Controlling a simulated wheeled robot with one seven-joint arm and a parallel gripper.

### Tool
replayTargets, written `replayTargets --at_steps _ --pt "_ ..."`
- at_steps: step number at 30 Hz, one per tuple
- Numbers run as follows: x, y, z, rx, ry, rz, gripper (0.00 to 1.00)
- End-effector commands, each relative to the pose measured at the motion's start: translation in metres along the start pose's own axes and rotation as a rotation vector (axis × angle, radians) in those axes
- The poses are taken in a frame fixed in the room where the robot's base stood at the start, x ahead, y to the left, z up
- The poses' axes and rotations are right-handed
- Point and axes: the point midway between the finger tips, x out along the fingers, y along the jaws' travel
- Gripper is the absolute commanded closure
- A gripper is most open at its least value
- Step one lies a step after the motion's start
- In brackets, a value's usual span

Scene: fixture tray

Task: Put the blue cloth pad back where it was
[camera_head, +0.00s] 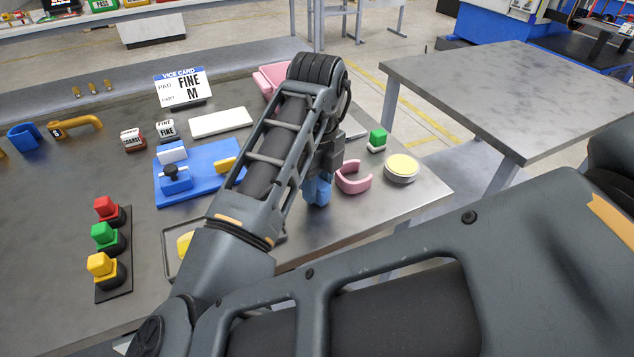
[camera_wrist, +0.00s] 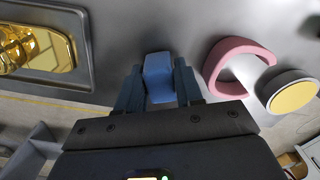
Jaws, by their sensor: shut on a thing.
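My gripper (camera_wrist: 158,88) is shut on a small blue pad (camera_wrist: 158,70), which sits between its two blue-grey fingers. In the head view the blue pad (camera_head: 318,191) shows below my wrist, over the near right part of the table and left of a pink C-shaped piece (camera_head: 352,182). I cannot tell whether the pad touches the table. My arm hides part of the table behind it. A dark tray (camera_head: 168,259) with a yellow piece (camera_head: 185,244) in it lies left of my gripper; the tray (camera_wrist: 99,70) and shiny gold piece (camera_wrist: 40,48) also show in the wrist view.
A blue base (camera_head: 190,193) with a vice, a white slab (camera_head: 220,122), a card (camera_head: 181,88) reading FINE M, and red, green and yellow buttons (camera_head: 106,236) stand left.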

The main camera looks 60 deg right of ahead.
Motion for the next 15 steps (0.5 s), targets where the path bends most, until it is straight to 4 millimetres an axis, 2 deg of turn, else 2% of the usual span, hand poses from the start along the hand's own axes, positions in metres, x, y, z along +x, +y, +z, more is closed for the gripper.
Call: replayTargets --at_steps 12,13,15 --pt "0.0088 -0.0001 0.0002 0.000 -0.001 0.000 0.97" --pt "0.0077 -0.0001 0.0002 0.000 -0.001 0.000 0.62" --pt "0.0071 -0.0002 0.0001 0.000 -0.001 0.000 0.56"
